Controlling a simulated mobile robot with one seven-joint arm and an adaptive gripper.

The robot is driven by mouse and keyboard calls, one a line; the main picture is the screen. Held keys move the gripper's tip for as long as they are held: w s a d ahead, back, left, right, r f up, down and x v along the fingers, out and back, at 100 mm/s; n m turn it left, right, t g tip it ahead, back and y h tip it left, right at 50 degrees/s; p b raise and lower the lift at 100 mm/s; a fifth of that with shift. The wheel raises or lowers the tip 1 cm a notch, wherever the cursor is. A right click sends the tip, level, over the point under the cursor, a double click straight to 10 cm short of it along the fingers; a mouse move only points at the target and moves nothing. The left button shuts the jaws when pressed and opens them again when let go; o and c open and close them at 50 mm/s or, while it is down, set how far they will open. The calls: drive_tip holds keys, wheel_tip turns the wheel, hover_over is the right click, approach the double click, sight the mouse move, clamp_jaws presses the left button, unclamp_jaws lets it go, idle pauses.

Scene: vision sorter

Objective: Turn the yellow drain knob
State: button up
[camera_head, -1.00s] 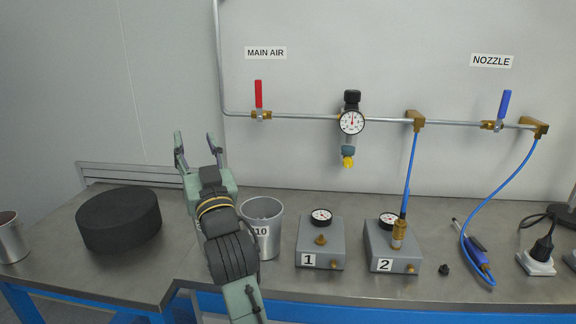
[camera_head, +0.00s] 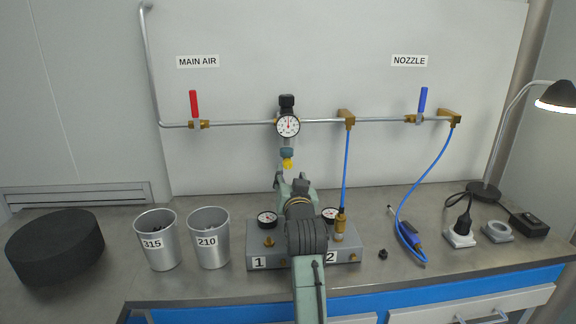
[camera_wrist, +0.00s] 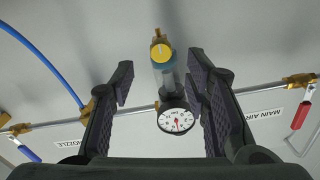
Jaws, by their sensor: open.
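The yellow drain knob (camera_head: 287,163) is at the bottom of the regulator's bluish bowl on the wall pipe, below the round gauge (camera_head: 288,125). In the wrist view the yellow knob (camera_wrist: 161,53) shows at the top centre, lying beyond the line between the fingertips. My gripper (camera_head: 293,176) is just below the knob in the head view, fingers pointing at the wall. In the wrist view my gripper (camera_wrist: 160,70) is open and empty, its two dark padded fingers left and right of the regulator. No contact with the knob shows.
Cups 315 (camera_head: 164,260) and 210 (camera_head: 213,257) stand to the left. A blue hose (camera_head: 346,170) hangs right of the regulator. The red MAIN AIR handle (camera_head: 194,103) is at the left.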

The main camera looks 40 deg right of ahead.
sight(288, 166)
drive_tip(key=p+x, duration=0.1)
drive_tip(key=x, duration=0.4)
drive_tip(key=shift+a, duration=0.1)
clamp_jaws()
idle(0.4)
